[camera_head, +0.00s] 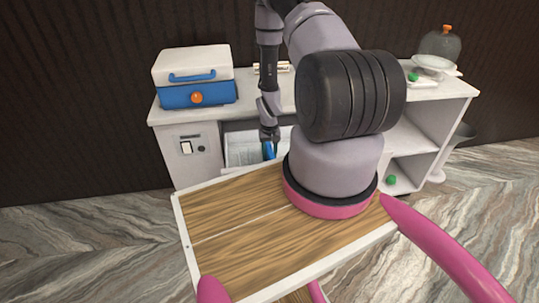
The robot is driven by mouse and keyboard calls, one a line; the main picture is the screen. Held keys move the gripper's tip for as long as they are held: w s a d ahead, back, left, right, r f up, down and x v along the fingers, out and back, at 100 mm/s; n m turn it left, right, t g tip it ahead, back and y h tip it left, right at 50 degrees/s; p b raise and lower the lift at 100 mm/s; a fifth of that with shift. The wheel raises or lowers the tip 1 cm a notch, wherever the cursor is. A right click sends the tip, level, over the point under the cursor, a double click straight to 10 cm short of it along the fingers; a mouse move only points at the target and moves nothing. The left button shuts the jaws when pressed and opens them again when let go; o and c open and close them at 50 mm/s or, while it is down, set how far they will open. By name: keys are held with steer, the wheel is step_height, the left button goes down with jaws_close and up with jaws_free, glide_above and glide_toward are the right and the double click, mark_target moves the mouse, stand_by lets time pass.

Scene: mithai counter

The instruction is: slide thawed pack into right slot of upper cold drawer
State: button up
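My gripper (269,142) is small and dark in the head view, pointing down at the front of the white counter. A small blue thing (269,151) shows right at its fingertips; it may be the pack, but I cannot tell whether the fingers hold it. A pale open drawer (240,152) lies under the counter top, just left of and behind the gripper. Its right part is hidden behind my arm, so the right slot does not show clearly. Whether the blue thing is inside the drawer or above it cannot be told.
A white and blue cooler box (196,92) with an orange knob stands on the counter's left. A glass jar (441,47) stands at the back right. Open shelves (408,140) with a green ball (391,180) are at the right. A switch panel (186,147) is left of the drawer.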

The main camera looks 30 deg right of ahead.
steer(key=shift+o, duration=1)
step_height(320, 180, up, 11)
steer(key=shift+f, duration=0.1)
